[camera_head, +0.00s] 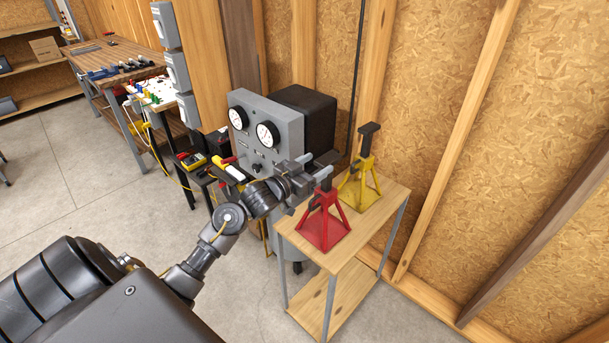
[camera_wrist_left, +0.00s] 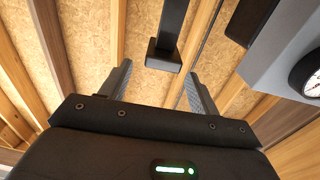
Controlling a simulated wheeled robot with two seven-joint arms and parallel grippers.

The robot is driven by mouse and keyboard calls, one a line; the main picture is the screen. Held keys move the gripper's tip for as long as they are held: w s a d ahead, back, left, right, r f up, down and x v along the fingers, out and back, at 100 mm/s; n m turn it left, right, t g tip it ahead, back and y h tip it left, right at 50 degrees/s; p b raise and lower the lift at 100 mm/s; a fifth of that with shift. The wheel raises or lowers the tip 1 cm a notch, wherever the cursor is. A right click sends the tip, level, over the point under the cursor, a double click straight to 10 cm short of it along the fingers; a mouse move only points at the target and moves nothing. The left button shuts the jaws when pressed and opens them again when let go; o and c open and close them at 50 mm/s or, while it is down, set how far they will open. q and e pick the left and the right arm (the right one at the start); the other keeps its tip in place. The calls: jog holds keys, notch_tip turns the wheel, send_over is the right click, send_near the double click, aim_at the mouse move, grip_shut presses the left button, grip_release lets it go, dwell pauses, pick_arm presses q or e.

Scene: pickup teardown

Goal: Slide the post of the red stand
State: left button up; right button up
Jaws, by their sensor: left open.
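The red stand (camera_head: 325,222) stands upright on a small wooden table, its splayed red legs on a red base. Its dark grey post (camera_head: 327,182) rises from the top, partly covered by my left gripper. My left gripper (camera_head: 314,167) is at the top of this post, with its jaws apart. In the left wrist view the open fingers of the left gripper (camera_wrist_left: 160,70) flank a dark post with a square head (camera_wrist_left: 163,55); gaps show on both sides. I cannot tell any contact from the head view. My right gripper is not in view.
A yellow stand (camera_head: 361,181) with a dark post stands close behind on the same table (camera_head: 300,240). A grey gauge panel (camera_head: 262,112) is just left of the stands. A wooden stud wall (camera_head: 440,130) closes the right side. Open concrete floor lies at left.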

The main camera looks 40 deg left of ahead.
pick_arm(q)
jog(key=s, duration=0.2)
jog(key=s+a+b, duration=0.1)
jog(key=s, duration=0.2)
dwell(0.4)
